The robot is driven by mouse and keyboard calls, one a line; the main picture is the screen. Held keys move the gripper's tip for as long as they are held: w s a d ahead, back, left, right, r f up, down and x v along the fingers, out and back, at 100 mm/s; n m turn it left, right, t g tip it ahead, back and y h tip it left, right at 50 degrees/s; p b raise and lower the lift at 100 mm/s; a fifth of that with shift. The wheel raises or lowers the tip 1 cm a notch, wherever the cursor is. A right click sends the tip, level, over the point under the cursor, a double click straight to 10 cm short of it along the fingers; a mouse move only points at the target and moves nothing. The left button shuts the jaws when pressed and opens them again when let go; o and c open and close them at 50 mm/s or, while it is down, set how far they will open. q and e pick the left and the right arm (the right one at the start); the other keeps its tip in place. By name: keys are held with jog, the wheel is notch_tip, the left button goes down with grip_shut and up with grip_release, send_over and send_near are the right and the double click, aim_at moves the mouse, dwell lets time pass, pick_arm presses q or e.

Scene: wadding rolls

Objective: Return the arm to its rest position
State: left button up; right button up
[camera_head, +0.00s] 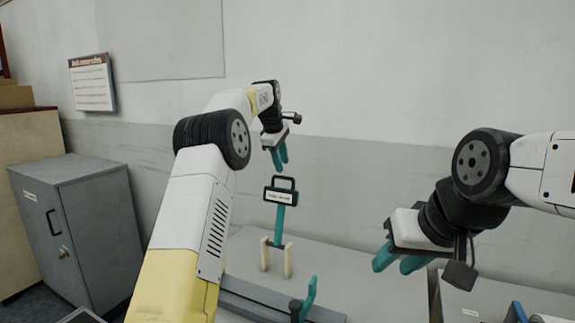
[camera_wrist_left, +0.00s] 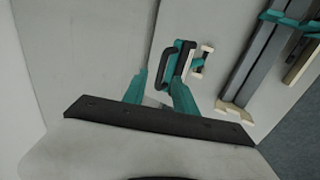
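My left arm comes in from the left and reaches over the table. My left gripper (camera_head: 280,160) hangs in the air with its teal fingers pointing down, above a tool with a black loop handle (camera_head: 281,190). In the left wrist view the fingers of the left gripper (camera_wrist_left: 155,78) stand apart with nothing held between them. The tool's black handle (camera_wrist_left: 176,64) shows beyond the right-hand finger there. My right gripper (camera_head: 395,264) is at the right with its teal fingers apart, pointing left, and looks empty.
The tool stands upright on a teal post with pale wooden pegs (camera_head: 288,262) on the grey table (camera_head: 350,275). A grey rail with a teal lever (camera_head: 309,297) lies in front. A grey cabinet (camera_head: 85,220) stands left. Small items lie at the lower right corner.

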pick_arm(q)
jog(key=s+a+r+m, duration=0.2)
jog(key=s+r+m, duration=0.2)
jog(key=s, duration=0.7)
jog(key=s+a+r+m, duration=0.1)
jog(key=s+r+m, duration=0.25)
jog(key=s, duration=0.65)
jog(key=s+f+m, duration=0.3)
jog(key=s+f, duration=0.2)
jog(key=s, duration=0.8)
jog(key=s+a+f+m+t, duration=0.1)
jog(key=s+f+m, duration=0.3)
jog(key=s, duration=0.9)
notch_tip(320, 180, down, 2)
jog(key=shift+s+f+t+h, duration=0.15)
jog(key=shift+s+t+h, duration=0.1)
jog(key=shift+t+h, duration=0.05)
